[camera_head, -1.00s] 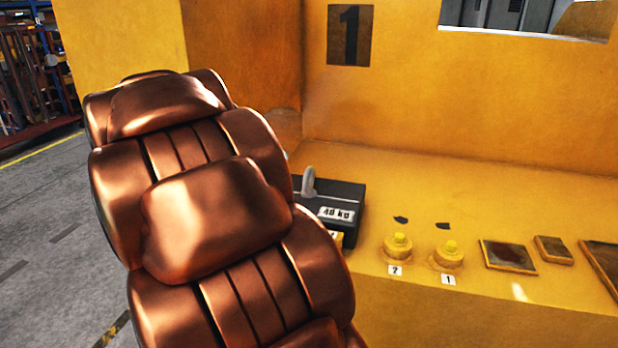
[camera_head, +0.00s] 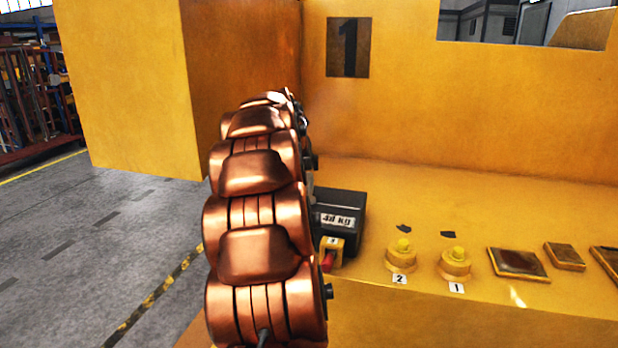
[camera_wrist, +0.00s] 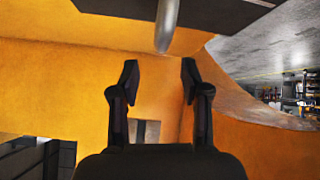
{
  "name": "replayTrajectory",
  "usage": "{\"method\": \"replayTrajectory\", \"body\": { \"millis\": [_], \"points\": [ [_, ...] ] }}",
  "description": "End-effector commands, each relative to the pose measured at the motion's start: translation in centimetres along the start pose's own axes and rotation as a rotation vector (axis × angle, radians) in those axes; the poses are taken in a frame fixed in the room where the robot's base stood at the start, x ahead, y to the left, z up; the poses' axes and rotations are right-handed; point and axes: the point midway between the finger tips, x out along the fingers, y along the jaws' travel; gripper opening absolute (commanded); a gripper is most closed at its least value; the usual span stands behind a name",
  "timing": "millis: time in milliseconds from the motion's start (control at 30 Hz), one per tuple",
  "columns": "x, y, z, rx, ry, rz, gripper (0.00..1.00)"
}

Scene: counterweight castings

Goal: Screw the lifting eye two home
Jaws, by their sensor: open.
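A dark casting (camera_head: 343,222) with a "48 kg" label stands on the yellow ledge beside my arm. In the wrist view a dark block, probably this casting (camera_wrist: 225,8), shows at the top edge. A smooth grey bar (camera_wrist: 167,28), probably part of a lifting eye, hangs into the wrist view in front of it. Its number does not show, and the head view mostly hides it behind my arm. My gripper (camera_wrist: 160,68) is open and empty. Its two fingers point towards the grey bar, apart from it in the picture. My arm hides the gripper in the head view.
Yellow knobbed bosses tagged 2 (camera_head: 401,256) and 1 (camera_head: 455,264) stand on the ledge. A small yellow block (camera_head: 333,246) with a red part sits before the casting. Flat plates (camera_head: 518,264) lie right. A yellow wall with a "1" plate (camera_head: 347,47) rises behind.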

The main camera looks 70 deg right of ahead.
Motion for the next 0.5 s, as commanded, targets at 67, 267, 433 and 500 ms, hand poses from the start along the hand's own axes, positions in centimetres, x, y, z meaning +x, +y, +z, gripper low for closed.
{"method": "replayTrajectory", "body": {
  "millis": [67,267,433,500],
  "points": [
    [0.5,0.0,0.0,-0.001,-0.003,0.000,0.46],
    [2.6,0.0,-0.1,-0.001,-0.001,0.000,0.46],
    [5.0,0.0,0.0,-0.001,-0.005,0.000,0.46],
    [5.8,0.0,0.0,-0.001,-0.004,-0.001,0.46]
  ]
}}
